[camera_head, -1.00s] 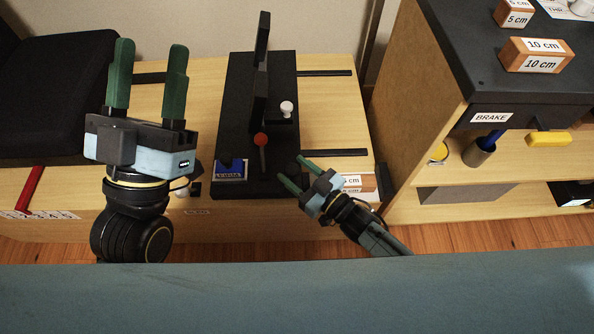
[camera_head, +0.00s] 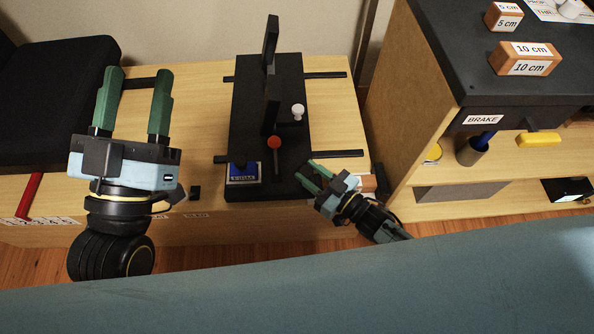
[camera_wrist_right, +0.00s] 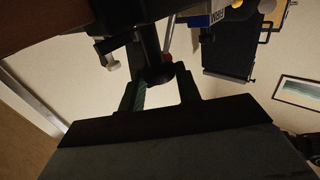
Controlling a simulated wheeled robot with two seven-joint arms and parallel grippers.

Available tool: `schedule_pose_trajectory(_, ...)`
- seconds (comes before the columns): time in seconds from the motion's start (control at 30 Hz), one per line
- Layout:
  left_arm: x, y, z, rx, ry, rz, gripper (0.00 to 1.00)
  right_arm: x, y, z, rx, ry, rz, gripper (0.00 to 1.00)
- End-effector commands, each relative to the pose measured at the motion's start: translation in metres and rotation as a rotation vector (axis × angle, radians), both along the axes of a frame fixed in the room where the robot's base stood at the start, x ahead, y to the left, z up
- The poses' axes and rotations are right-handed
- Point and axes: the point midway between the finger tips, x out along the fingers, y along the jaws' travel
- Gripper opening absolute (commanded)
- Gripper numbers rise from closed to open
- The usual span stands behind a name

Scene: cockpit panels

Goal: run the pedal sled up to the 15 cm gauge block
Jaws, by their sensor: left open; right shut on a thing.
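The pedal sled (camera_head: 244,110) is a black plate with upright pedals, sitting across two dark rails on the wooden bench. My right gripper (camera_head: 307,170) is shut on a dark knob at the sled's near right corner. The right wrist view shows the dark round knob (camera_wrist_right: 158,75) between the fingers. An orange-brown gauge block with a white label (camera_head: 367,183) lies right of the sled, mostly hidden behind my right gripper; its number is not readable now. The sled and block look apart. My left gripper (camera_head: 134,103) is open and empty, left of the sled.
A red lever ball (camera_head: 274,142) and a white knob (camera_head: 298,112) stand on the sled. A red bar (camera_head: 30,194) lies by the black seat (camera_head: 60,90). Right, a cabinet holds a 10 cm block (camera_head: 525,58) and a 5 cm block (camera_head: 504,17).

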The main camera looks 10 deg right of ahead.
Motion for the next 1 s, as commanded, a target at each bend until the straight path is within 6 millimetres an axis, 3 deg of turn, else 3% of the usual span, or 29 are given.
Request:
schedule_pose_trajectory(0.17, 0.0, 0.0, 0.0, -0.001, -0.002, 0.0, 0.51, 0.0, -0.007, -0.002, -0.006, 0.002, -0.008, 0.0)
schedule_pose_trajectory(0.2, 0.0, 0.0, 0.0, 0.0, -0.002, 0.001, 0.51, 0.0, -0.007, -0.002, -0.006, 0.002, -0.008, 0.37)
schedule_pose_trajectory(0.33, 0.0, 0.0, 0.0, -0.001, -0.003, 0.0, 0.51, 0.001, -0.005, -0.002, -0.005, 0.001, -0.005, 0.54)
schedule_pose_trajectory(0.83, 0.0, 0.0, 0.0, 0.001, 0.003, 0.0, 0.51, -0.002, -0.004, -0.001, -0.003, 0.0, -0.002, 0.55)
schedule_pose_trajectory(1.0, 0.008, 0.001, -0.014, 0.037, 0.114, 0.006, 0.51, -0.015, -0.015, 0.0, -0.004, 0.003, -0.003, 0.55)
